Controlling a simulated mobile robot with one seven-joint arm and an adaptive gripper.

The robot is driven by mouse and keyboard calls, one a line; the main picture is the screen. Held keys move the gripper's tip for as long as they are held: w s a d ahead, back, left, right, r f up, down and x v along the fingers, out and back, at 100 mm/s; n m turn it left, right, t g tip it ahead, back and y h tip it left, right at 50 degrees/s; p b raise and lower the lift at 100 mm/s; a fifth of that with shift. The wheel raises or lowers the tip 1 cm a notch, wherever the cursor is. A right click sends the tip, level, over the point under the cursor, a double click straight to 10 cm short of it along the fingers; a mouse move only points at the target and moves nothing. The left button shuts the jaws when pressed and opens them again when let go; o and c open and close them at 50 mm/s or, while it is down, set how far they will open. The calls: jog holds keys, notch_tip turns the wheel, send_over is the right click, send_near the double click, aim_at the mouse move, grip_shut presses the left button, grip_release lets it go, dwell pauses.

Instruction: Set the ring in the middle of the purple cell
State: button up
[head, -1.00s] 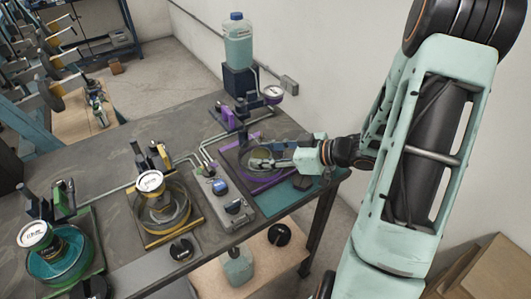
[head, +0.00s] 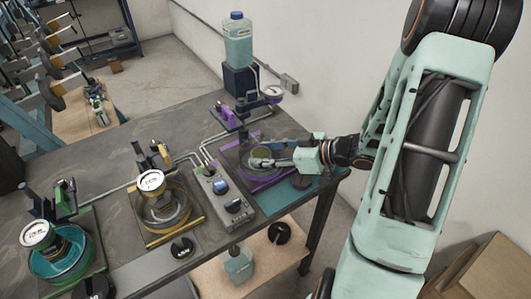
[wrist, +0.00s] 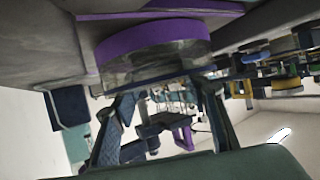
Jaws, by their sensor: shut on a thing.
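The purple cell (head: 230,158) is the dark plate with purple edge strips at the table's right end. The ring (wrist: 152,40) is a round, see-through grey wall with a broad purple band. It fills the upper middle of the wrist view, close to the cell's plate. My gripper (head: 263,162) reaches in from the right over this cell. In the wrist view my fingers (wrist: 162,97) are shut on the ring's see-through side. My fingers partly hide the ring in the head view. I cannot tell whether the ring touches the plate.
A purple clamp-like post (head: 229,116) and a round gauge (head: 273,93) stand behind the cell. A grey control box (head: 224,195) is left of it. The yellow cell (head: 151,238) and green cell (head: 97,262) lie further left. A blue bottle (head: 238,42) stands at the back.

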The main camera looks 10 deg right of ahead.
jog(key=shift+s+f, duration=0.2)
jog(key=shift+f, duration=0.25)
dwell(1.1)
jog(key=o, duration=1.4)
jog(key=shift+f, duration=0.1)
jog(key=shift+s+d, duration=0.1)
jog(key=v, duration=1)
jog(key=shift+d+r, duration=0.15)
jog(key=shift+r, duration=0.15)
jog(key=shift+s+d+r, duration=0.35)
jog(key=shift+d+r, duration=0.1)
jog(key=shift+r, duration=0.05)
